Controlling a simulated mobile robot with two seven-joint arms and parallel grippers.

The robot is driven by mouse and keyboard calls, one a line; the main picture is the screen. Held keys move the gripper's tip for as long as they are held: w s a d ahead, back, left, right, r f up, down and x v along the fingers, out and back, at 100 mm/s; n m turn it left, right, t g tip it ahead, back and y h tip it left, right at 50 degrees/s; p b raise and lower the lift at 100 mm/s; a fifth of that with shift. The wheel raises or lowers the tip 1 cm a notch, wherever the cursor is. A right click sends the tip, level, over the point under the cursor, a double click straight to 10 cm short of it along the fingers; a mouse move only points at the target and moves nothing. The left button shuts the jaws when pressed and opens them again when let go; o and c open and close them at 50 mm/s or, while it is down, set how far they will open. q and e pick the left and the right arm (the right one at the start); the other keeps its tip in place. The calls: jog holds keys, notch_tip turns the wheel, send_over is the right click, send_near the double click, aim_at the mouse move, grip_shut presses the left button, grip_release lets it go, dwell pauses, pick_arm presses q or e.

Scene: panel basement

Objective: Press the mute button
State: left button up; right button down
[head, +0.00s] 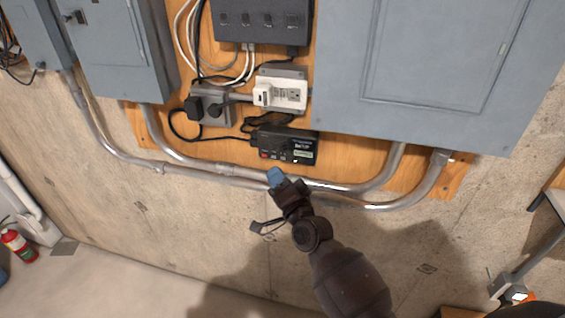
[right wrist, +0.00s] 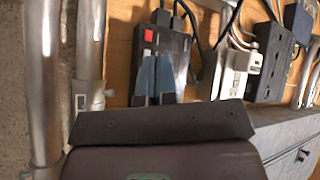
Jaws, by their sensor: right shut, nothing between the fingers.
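A small black box with buttons (head: 283,146) is mounted on the wooden board, below the outlets. A red button (head: 264,154) is at its lower left and a small lit label is at its right. The box also shows in the right wrist view (right wrist: 177,43), with a red button (right wrist: 148,36) near one corner. I cannot read which button is mute. My right gripper (head: 274,176) is shut and empty, its blue fingertips just below the box in the head view. In the right wrist view the fingertips (right wrist: 155,74) cover part of the box's face; contact cannot be told. My left gripper is out of view.
Metal conduits (head: 225,172) run across the wall below the box, close to my right gripper. A white outlet (head: 290,94) and a grey electrical panel (head: 425,70) are above. A fire extinguisher (head: 18,244) stands at the far left.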

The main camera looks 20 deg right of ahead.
aim_at(283, 158)
jog(key=shift+w+d, duration=0.6)
jog(key=shift+w, duration=0.3)
dwell(0.7)
dwell(0.8)
jog(key=shift+w+d, duration=0.1)
jog(key=shift+w, duration=0.05)
jog(key=shift+w+d, duration=0.15)
jog(key=shift+w, duration=0.05)
